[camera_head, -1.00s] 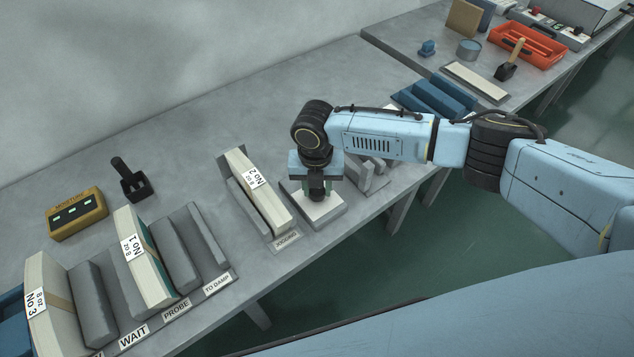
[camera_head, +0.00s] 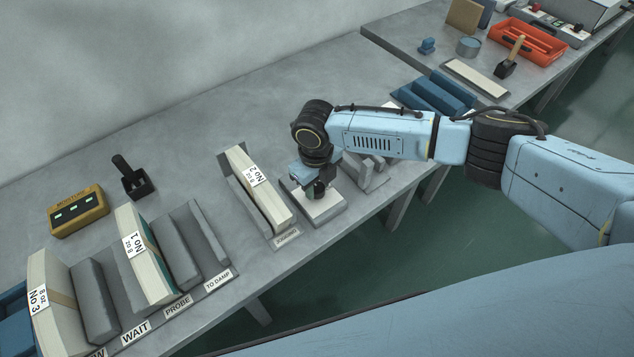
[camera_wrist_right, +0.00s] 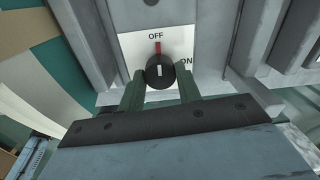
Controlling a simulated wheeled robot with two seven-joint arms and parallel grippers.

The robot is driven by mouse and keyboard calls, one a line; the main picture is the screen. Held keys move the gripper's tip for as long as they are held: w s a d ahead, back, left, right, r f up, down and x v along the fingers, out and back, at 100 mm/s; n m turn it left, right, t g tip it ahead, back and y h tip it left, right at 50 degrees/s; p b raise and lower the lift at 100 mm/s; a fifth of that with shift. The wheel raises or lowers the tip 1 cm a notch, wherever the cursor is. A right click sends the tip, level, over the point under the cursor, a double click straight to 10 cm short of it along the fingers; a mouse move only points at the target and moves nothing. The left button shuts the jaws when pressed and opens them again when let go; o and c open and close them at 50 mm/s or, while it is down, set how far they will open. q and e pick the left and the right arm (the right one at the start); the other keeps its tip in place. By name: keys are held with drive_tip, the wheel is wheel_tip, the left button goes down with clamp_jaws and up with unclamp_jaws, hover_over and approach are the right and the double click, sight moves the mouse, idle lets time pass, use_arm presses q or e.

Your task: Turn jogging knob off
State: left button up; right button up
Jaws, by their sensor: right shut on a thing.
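The jogging knob (camera_wrist_right: 160,72) is a round black knob on a white plate (camera_wrist_right: 132,46) in the right wrist view. OFF is printed above it with a short red mark, and ON is at its right. The knob's white line points up toward OFF. My right gripper (camera_wrist_right: 160,84) has its two green fingers shut on the knob, one on each side. In the head view the right gripper (camera_head: 319,186) points down over the white-topped block (camera_head: 328,209), and it hides the knob there. My left gripper is not in view.
A rack with the No 2 stack (camera_head: 262,190) stands just left of the block. Grey upright pieces (camera_head: 366,174) stand close on its right. Further left are the No 1 stack (camera_head: 143,255), a yellow moisture meter (camera_head: 77,211) and a black scoop (camera_head: 132,180).

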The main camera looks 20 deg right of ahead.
sight(316, 188)
drive_tip(key=shift+w+n, duration=0.1)
drive_tip(key=shift+n, duration=0.2)
idle(0.4)
drive_tip(key=o, duration=1)
wheel_tip(316, 188, up, 13)
drive_tip(key=shift+a+r+p, duration=0.15)
drive_tip(key=shift+r+p, duration=0.05)
drive_tip(key=shift+p, duration=0.1)
